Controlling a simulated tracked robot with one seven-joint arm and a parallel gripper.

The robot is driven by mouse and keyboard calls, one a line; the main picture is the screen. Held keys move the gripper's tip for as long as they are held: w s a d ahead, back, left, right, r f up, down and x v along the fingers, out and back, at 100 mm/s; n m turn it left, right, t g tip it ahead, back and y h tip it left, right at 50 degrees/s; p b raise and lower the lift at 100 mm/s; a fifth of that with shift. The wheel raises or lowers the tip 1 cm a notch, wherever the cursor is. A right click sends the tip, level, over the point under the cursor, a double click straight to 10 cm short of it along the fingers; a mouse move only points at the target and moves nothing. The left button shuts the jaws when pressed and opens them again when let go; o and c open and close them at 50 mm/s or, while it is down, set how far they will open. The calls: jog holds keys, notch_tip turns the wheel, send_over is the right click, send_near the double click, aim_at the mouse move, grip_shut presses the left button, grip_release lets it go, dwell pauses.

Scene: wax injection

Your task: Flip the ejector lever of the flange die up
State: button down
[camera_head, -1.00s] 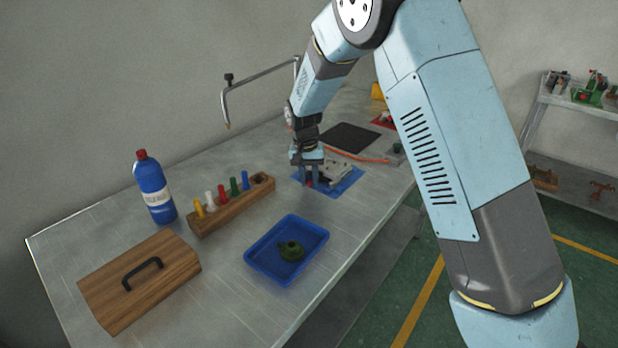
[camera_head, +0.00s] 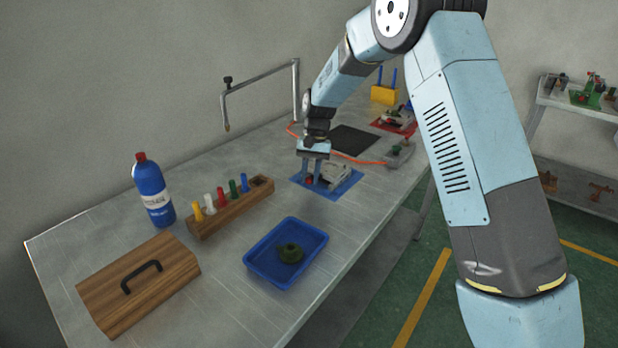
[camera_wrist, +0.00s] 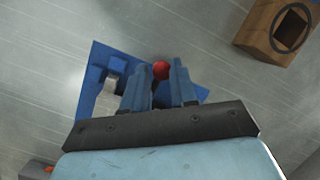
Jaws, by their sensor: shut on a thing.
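The flange die is a grey metal block (camera_head: 335,174) on a blue mat (camera_head: 346,188) toward the far part of the bench. Its lever shows a red knob (camera_head: 309,181); the knob also shows in the wrist view (camera_wrist: 161,69), between the fingertips. My gripper (camera_head: 313,183) points down at the die's left side, with its fingers around the lever by the knob. In the wrist view my gripper (camera_wrist: 164,80) is shut on the lever, and the lever's shaft is mostly hidden by the fingers. I cannot tell the lever's exact angle.
A peg rack (camera_head: 232,210) and a blue tray (camera_head: 262,281) with a green ring part (camera_head: 290,252) stand nearer. A blue bottle (camera_head: 153,190) and a wooden lid (camera_head: 140,285) are left. An orange hose (camera_head: 358,159) passes behind the die.

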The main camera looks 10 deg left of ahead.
jog(key=shift+w+d+r+g+y, duration=0.1)
jog(key=shift+w+r+g+y, duration=0.25)
jog(key=shift+g, duration=0.45)
jog(key=shift+s, duration=0.1)
jog(key=c, duration=0.9)
grip_release()
jog(key=v, duration=1.3)
jog(key=shift+w+d+r, duration=0.2)
jog(key=shift+w+r, duration=0.05)
